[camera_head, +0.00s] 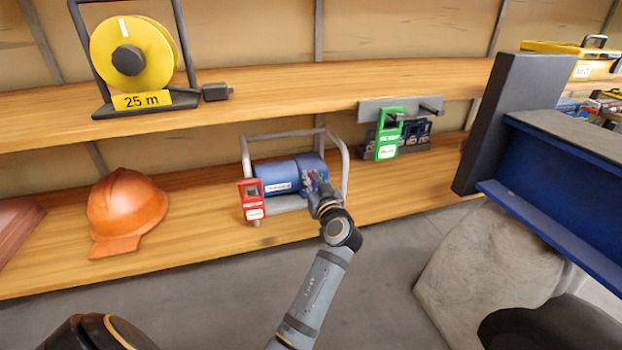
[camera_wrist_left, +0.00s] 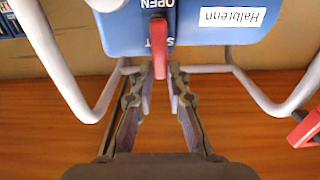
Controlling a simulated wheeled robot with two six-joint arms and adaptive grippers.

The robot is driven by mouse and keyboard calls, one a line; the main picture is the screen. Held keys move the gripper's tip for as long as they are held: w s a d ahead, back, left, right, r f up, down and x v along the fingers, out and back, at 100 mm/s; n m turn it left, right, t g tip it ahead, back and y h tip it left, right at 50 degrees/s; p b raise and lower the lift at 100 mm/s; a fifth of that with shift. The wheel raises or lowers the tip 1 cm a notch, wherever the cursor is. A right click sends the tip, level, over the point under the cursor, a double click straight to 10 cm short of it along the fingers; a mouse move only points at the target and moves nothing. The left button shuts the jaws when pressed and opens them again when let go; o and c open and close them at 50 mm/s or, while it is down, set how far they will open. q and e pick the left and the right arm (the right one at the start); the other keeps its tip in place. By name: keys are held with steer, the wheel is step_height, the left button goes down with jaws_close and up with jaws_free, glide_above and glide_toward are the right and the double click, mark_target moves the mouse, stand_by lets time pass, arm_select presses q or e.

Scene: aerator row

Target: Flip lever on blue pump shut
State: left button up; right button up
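The blue pump (camera_head: 283,176) sits in a grey tube frame on the lower shelf; its blue body also fills the top of the left wrist view (camera_wrist_left: 120,35). The red lever (camera_wrist_left: 159,50) is on its face, hanging down from beneath the word OPEN and partly covering the word SHUT. My left gripper (camera_head: 320,192) is at the right part of the pump. In the left wrist view my left gripper (camera_wrist_left: 157,78) has its fingers apart, one each side of the lever's lower end; contact cannot be made out. My right gripper is not in view.
A red tag (camera_head: 252,200) hangs at the pump's left. The grey tube frame (camera_head: 345,170) surrounds the pump closely. An orange helmet (camera_head: 127,208) lies left, a green-tagged device (camera_head: 388,140) stands right, and a yellow cable reel (camera_head: 130,55) is above.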

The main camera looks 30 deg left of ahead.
arm_select(q)
steer(key=o, duration=0.4)
step_height(320, 180, up, 10)
stand_by(0.4)
stand_by(0.3)
